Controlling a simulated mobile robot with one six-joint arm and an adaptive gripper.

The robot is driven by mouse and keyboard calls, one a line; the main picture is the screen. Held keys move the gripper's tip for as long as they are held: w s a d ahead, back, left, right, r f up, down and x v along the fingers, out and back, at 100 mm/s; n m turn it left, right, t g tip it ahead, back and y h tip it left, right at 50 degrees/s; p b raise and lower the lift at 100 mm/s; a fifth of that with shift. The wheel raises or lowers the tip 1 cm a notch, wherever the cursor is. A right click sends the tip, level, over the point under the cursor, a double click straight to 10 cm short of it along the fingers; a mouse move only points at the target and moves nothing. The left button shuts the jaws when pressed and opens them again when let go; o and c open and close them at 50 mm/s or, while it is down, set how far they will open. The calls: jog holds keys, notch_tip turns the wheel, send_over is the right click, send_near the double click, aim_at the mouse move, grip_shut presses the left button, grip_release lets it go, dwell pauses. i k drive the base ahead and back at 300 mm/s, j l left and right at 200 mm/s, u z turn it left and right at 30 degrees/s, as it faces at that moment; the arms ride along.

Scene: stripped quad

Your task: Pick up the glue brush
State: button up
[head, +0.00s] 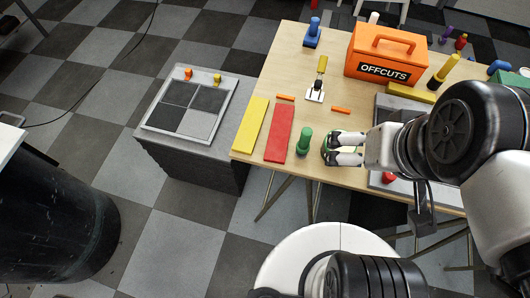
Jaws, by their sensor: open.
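I cannot single out the glue brush with certainty. A small white and black piece (315,90) lies mid-table, with a short yellow piece (322,64) just behind it. My gripper (329,149) is over the front part of the table, pointing left, with its fingers apart. Green shows at its fingertips; I cannot tell whether that is the fingers or a thing between them. A green knobbed peg (304,142) stands just left of the fingertips, apart from them.
A yellow board (250,124) and a red board (279,134) lie at the table's left edge. Orange sticks (341,110) lie mid-table. An orange OFFCUTS box (386,52) and a blue knobbed tool (312,36) stand behind. A grey block with a tiled panel (188,104) stands left of the table.

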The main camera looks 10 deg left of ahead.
aim_at(303, 147)
jog(key=j+u, duration=0.2)
jog(key=z, duration=1.15)
jog(key=k+j+u, duration=0.1)
jog(key=u, duration=0.25)
jog(key=j+u, duration=0.3)
